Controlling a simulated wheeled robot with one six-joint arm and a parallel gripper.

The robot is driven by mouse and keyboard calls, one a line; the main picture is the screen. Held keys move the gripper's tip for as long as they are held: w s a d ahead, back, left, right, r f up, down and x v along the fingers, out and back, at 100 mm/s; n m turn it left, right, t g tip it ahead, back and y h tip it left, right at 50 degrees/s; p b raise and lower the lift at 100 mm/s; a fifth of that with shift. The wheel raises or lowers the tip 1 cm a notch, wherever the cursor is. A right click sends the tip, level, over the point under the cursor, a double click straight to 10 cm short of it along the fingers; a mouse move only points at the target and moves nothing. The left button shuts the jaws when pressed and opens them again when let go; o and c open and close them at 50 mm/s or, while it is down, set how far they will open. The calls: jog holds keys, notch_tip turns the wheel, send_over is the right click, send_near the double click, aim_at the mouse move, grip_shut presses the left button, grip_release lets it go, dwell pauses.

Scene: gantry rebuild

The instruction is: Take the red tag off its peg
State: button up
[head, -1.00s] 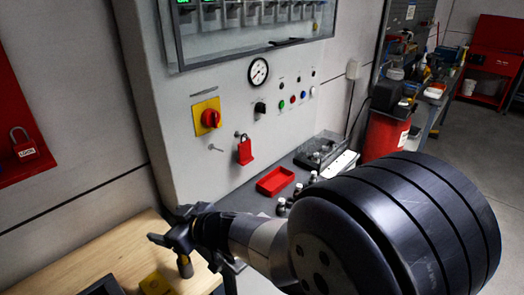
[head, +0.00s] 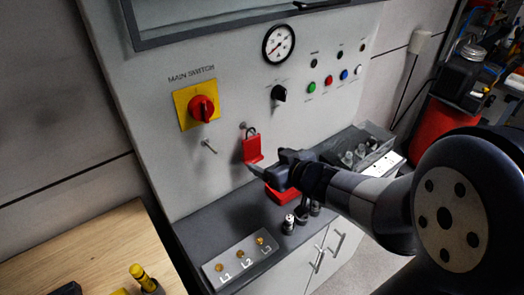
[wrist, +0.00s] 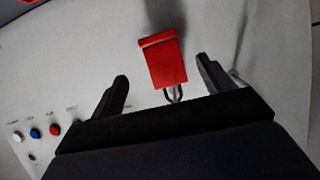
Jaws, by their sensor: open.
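The red tag (head: 252,149) hangs by a dark shackle from a peg (head: 243,126) on the grey panel, right of and below the main switch. In the wrist view the tag (wrist: 163,63) appears between the two fingers, its shackle towards the palm. My gripper (head: 266,168) is open and empty, just below and right of the tag in the head view. In the wrist view its fingers (wrist: 163,76) stand apart on either side, with gaps to the tag. Whether the fingertips reach to the tag's depth is unclear.
A bare peg (head: 209,146) sticks out left of the tag, under the red and yellow main switch (head: 201,106). A red tray (head: 281,195) is on the ledge behind my gripper. The terminal plate (head: 242,256) lies on the ledge at front. Coloured buttons (head: 328,79) are at right.

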aim_at(253, 153)
jog(key=b+x, duration=0.1)
jog(key=x, duration=0.7)
jog(key=shift+w+a, duration=0.2)
jog(key=shift+a, duration=0.1)
jog(key=c, duration=1.1)
